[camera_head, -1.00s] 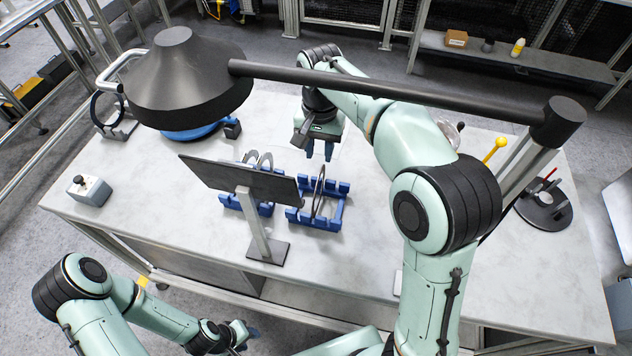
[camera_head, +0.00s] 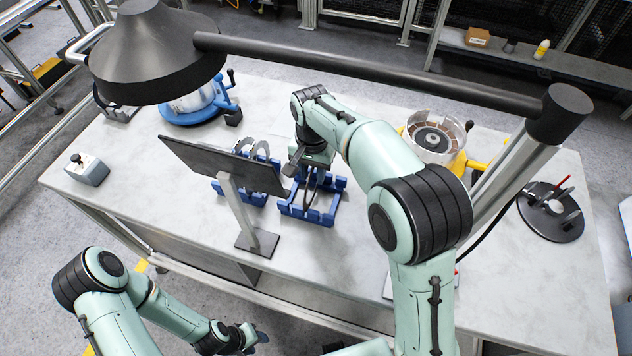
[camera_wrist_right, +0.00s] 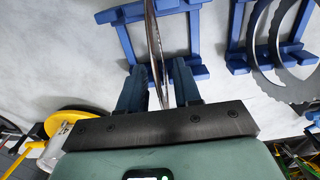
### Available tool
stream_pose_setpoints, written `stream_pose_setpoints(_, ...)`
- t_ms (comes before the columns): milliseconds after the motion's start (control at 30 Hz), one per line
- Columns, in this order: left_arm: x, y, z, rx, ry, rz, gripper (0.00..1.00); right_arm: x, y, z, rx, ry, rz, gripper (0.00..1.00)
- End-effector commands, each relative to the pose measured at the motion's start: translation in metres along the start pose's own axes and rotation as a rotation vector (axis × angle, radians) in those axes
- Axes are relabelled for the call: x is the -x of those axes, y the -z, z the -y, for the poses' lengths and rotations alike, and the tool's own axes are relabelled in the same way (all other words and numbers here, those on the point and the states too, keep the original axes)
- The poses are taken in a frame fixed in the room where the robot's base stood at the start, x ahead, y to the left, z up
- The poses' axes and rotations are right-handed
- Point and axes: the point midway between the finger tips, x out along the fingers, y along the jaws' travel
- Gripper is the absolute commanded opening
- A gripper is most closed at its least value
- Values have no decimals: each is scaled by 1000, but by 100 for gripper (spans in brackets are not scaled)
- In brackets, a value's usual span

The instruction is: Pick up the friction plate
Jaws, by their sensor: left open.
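The friction plate (camera_head: 307,192) is a thin dark ring standing upright in a blue rack (camera_head: 325,216) at mid-table. In the right wrist view the plate (camera_wrist_right: 154,42) shows edge-on, running down between the fingers. My right gripper (camera_wrist_right: 157,80) is open around the plate, with a finger on each side and visible gaps. In the head view my right gripper (camera_head: 312,172) is just above the rack, and its fingertips are partly hidden. My left gripper (camera_head: 256,336) is open and empty in front of the table, low in the picture.
A second blue rack with rings (camera_wrist_right: 283,50) stands beside the first, partly behind a dark monitor (camera_head: 222,163). A lamp (camera_head: 155,55) overhangs the back left. A round clutch housing (camera_head: 436,138) is at the right.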

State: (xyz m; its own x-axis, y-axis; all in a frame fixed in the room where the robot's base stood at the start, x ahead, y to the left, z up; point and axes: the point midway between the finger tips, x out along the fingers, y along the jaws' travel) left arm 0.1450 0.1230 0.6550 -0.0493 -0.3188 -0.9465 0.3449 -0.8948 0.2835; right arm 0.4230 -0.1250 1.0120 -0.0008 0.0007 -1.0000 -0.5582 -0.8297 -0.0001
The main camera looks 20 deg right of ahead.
Motion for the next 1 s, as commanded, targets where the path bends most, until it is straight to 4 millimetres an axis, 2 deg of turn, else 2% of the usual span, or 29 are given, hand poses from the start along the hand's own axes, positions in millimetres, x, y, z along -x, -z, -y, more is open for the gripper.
stream_pose_setpoints(33, -13, -8, 8, 4, 4, 12, 43, -15, -6, -1, 0, -3, 4, 33)
stream_pose_setpoints(67, -15, -10, 9, 5, 5, 13, 43, -16, -7, -1, -1, -2, 4, 33)
stream_pose_setpoints(300, -13, -8, 8, 4, 4, 11, 43, -12, -6, 1, -2, 1, -1, 33)
stream_pose_setpoints(333, -13, -8, 8, 4, 4, 11, 43, -12, -6, 1, -2, 1, -1, 30)
stream_pose_setpoints(400, -13, -8, 8, 4, 4, 11, 43, -12, -6, 1, -2, 1, -1, 7)
stream_pose_setpoints(433, -13, -8, 8, 4, 4, 11, 43, -12, -6, 1, -2, 1, -1, 0)
stream_pose_setpoints(800, -11, -7, 6, 3, 3, 9, 43, -10, -5, 1, -2, 1, -1, 0)
stream_pose_setpoints(867, -6, -4, 4, 2, 2, 5, 43, -5, -3, 1, -2, 1, -2, 0)
stream_pose_setpoints(1000, 17, 13, -11, -6, -6, -17, 43, 20, 9, 2, -1, 5, -7, 0)
